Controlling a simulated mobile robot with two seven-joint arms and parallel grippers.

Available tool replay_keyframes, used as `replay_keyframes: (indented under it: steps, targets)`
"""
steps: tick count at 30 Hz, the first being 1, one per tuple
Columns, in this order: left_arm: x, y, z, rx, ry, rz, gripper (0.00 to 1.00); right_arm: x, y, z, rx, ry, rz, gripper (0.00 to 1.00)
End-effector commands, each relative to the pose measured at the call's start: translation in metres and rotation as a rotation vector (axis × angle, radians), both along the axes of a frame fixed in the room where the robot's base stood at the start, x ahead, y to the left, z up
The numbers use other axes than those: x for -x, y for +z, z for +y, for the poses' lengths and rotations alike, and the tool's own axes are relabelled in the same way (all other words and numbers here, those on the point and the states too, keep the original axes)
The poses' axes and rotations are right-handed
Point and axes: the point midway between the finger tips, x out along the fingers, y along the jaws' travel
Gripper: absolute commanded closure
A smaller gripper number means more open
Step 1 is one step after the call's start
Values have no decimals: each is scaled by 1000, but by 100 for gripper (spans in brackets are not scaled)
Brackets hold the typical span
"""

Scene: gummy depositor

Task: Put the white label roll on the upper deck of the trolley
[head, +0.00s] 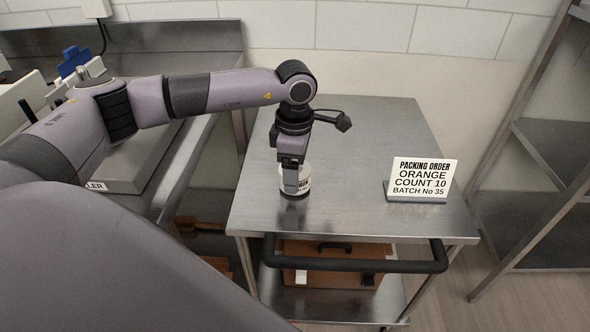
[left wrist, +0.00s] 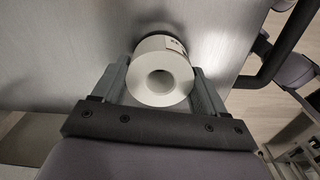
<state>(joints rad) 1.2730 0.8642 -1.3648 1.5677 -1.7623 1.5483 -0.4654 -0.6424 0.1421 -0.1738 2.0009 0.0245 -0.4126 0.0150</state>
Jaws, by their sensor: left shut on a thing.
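The white label roll (head: 304,179) is in the jaws of my left gripper (head: 292,186), over the left part of the trolley's upper deck (head: 345,150). In the left wrist view the roll (left wrist: 174,82) shows its round end and centre hole between the two fingers of the gripper (left wrist: 160,90), with the bare steel deck (left wrist: 50,45) behind it. The roll looks upright and at or very close to the deck; I cannot tell whether it touches. My right gripper is not in view.
A packing order sign (head: 422,178) stands on the right of the deck. A black push handle (head: 355,266) runs along the trolley's front edge. A brown case (head: 330,250) lies on the lower shelf. A steel rack (head: 545,190) stands at right. The deck's middle is clear.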

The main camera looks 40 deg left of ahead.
Motion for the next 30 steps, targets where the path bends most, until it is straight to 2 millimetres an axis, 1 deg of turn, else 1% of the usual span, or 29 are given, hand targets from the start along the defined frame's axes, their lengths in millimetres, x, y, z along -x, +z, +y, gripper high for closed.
replay_keyframes:
  steps: [1, 2, 8, 12, 13, 14, 15, 25, 28, 30]
  targets:
    - [0, -5, 0, 1, -1, 0, 83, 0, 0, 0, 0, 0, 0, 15]
    - [0, -7, 0, 1, -1, 0, 83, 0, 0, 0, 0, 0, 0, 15]
    - [0, -7, 0, 1, -1, -3, 83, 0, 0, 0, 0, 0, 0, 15]
    - [0, -11, 0, 1, -1, -1, 83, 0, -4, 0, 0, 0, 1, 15]
    - [0, -11, 0, 1, -1, -1, 25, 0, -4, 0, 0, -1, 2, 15]
    - [0, -10, 0, 1, 0, -1, 15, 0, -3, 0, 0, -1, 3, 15]
    - [0, -10, 0, 1, -1, -1, 2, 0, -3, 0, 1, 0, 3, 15]
    - [0, -8, 0, 1, 0, -1, 2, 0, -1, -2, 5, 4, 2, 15]
    - [-1, 0, 0, 2, 0, -4, 2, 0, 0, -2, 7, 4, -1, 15]
    - [-1, 10, 0, 1, 0, -5, 2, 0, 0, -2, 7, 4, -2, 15]
